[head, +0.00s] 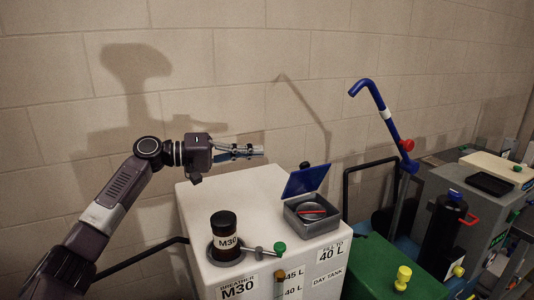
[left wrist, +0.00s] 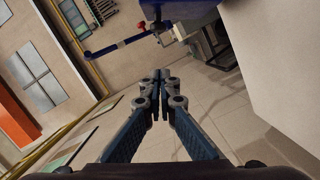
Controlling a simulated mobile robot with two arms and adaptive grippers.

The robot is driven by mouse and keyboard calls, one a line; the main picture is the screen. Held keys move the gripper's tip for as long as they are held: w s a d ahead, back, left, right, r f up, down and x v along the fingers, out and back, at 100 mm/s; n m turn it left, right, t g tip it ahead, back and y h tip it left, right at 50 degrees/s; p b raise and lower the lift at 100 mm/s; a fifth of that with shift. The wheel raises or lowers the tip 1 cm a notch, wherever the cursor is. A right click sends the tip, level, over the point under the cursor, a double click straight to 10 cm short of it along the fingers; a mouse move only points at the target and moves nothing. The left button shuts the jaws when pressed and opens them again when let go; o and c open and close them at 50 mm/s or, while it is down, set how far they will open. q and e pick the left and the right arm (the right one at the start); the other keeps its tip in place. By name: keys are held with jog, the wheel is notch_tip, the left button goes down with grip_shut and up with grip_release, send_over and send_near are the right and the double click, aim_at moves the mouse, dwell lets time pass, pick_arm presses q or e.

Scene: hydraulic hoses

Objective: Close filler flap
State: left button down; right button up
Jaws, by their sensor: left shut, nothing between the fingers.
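The filler flap (head: 306,180) is a blue lid. It stands open, tilted up at the back of a grey square filler box (head: 313,222) on top of the white day tank (head: 262,189). A red bar shows inside the box opening. My left gripper (head: 262,151) is shut and empty. It is to the left of the flap and a little higher in the picture, apart from it. In the left wrist view the closed fingertips (left wrist: 160,75) have nothing between them. A blue piece at the top edge there may be the flap; I cannot tell. My right gripper is not in view.
A black M30 breather (head: 224,230) and a green-knobbed valve (head: 279,248) stand left of the filler box. A blue bent pipe (head: 377,100) rises to the right. A green box (head: 390,270) is at lower right. The wall is behind the tank.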

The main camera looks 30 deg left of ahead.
aim_at(303, 178)
pick_arm(q)
jog(key=w+d+f+p, duration=0.2)
jog(key=w+d+p, duration=0.2)
jog(key=d+p, duration=0.2)
jog(key=d, duration=0.2)
jog(key=shift+w+d+f+p, duration=0.15)
jog(key=shift+w+d+p, duration=0.15)
jog(key=shift+w, duration=0.05)
